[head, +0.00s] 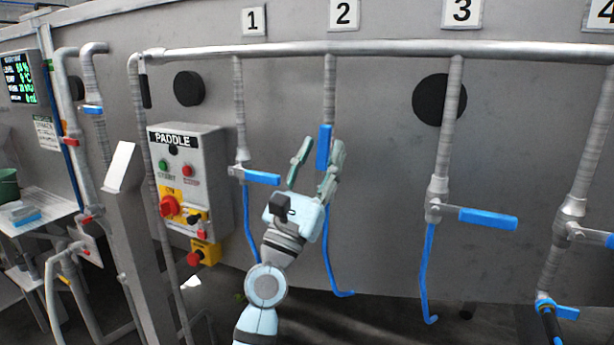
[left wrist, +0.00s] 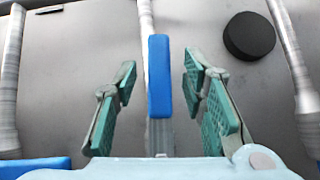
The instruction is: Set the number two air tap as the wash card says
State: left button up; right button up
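The number two air tap has a blue lever handle (head: 323,147) that points up along its grey pipe (head: 329,85), below the "2" plate (head: 343,14). My left gripper (head: 319,150) is open at this handle. In the left wrist view the blue handle (left wrist: 159,75) stands upright between the two green-padded fingers, with a gap on each side. The tap's valve body is hidden behind my gripper. A blue hose (head: 329,255) hangs below it. I cannot pick out the wash card for certain. My right gripper is not in view.
Tap one's handle (head: 262,178) and tap three's handle (head: 488,217) point sideways to the right. A "PADDLE" control box (head: 213,150) with buttons is left of my arm. A small white notice (head: 46,132) at far left is unreadable. A lit display (head: 18,80) hangs above it.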

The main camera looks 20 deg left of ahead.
pick_arm(q)
jog(key=v, duration=0.9)
jog(key=shift+s, duration=0.4)
jog(key=shift+w+f, duration=0.1)
jog(key=shift+c, duration=0.2)
